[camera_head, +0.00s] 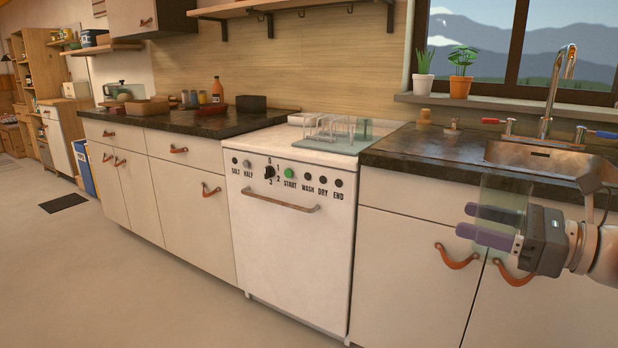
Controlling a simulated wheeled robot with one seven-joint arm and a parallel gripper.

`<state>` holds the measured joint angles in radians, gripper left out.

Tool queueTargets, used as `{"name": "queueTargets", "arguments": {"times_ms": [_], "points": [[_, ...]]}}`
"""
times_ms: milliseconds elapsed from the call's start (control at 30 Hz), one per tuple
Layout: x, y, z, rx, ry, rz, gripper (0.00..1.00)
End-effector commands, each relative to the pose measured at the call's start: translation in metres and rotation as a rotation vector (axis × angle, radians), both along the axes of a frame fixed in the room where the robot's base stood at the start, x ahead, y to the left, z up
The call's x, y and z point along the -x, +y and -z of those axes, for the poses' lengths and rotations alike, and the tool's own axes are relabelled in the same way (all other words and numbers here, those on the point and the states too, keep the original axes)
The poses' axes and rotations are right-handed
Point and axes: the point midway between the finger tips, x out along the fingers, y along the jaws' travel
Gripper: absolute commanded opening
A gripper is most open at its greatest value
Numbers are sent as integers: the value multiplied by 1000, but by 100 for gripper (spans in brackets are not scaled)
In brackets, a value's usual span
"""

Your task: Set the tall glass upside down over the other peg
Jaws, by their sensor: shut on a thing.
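My gripper (470,220), at the right in front of the lower cabinets, is shut on a tall, clear greenish glass (503,203). Its purple fingers lie across the glass, which looks roughly upright; which end is its mouth is hard to tell. A rack with a grey-green base (346,146) stands on top of the white dishwasher, left of and beyond my gripper. Clear upright shapes (322,128) stand on it, and a greener glass-like piece (363,130) is at its back right. Separate pegs are too small and see-through to make out.
The dark right counter (405,153) has bare room beside the rack. A sink (520,155) with a tall tap (554,95) is at the right. A small wooden item (425,116) and a small knob-like item (453,125) stand near the back. Bowls and bottles crowd the left counter.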

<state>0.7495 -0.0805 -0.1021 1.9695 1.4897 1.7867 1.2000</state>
Motion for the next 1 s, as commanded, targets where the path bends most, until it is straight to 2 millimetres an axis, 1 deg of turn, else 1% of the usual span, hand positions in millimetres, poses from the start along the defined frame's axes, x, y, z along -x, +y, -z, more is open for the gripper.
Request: {"name": "queueTargets", "arguments": {"times_ms": [33, 100, 800, 900, 1000], "points": [[3, -2, -11, 4, -6, 0, 21], [6, -5, -24, 3, -5, 0, 21], [41, -32, -154, 3, -3, 0, 21], [44, -34, -166, 1, -2, 0, 21], [46, -35, -170, 1, -1, 0, 21]]}}
